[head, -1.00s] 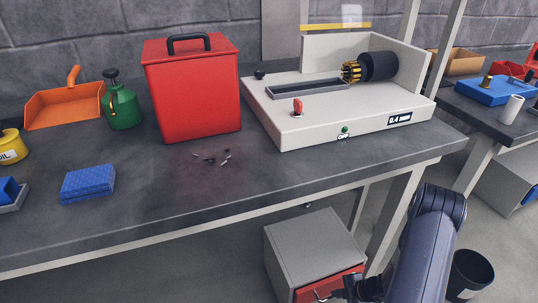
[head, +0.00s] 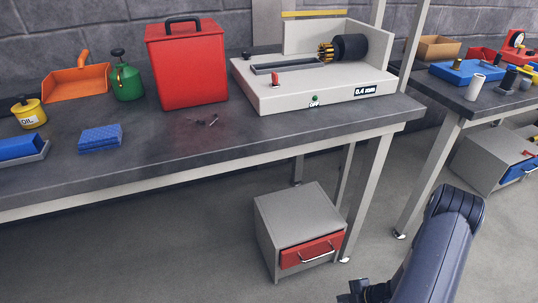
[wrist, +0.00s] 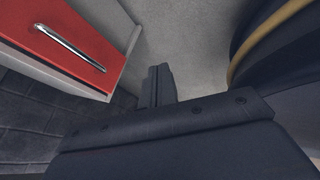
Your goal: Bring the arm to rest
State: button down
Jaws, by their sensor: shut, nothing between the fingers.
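My gripper (head: 366,292) is low at the bottom edge of the head view, partly cut off, with my arm coming in from the right. In the wrist view its two fingers (wrist: 160,86) are together, with nothing between them. The gripper hangs in front of and to the right of a grey cabinet (head: 292,207) on the floor, apart from it. The cabinet's red drawer (head: 311,251) looks shut. The drawer front also shows at the upper left of the wrist view (wrist: 40,48).
The workbench (head: 190,153) carries a red lidded box (head: 188,68), a white machine (head: 290,98) marked OFF, a blue block (head: 100,138), a green can (head: 126,80) and dark scraps (head: 203,121). A second bench (head: 455,98) stands right. Floor between them is open.

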jog(key=s+d+r+p, duration=0.2)
jog(key=s+d+r, duration=0.2)
jog(key=r, duration=0.1)
jog(key=shift+s, duration=0.2)
jog(key=shift+r, duration=0.1)
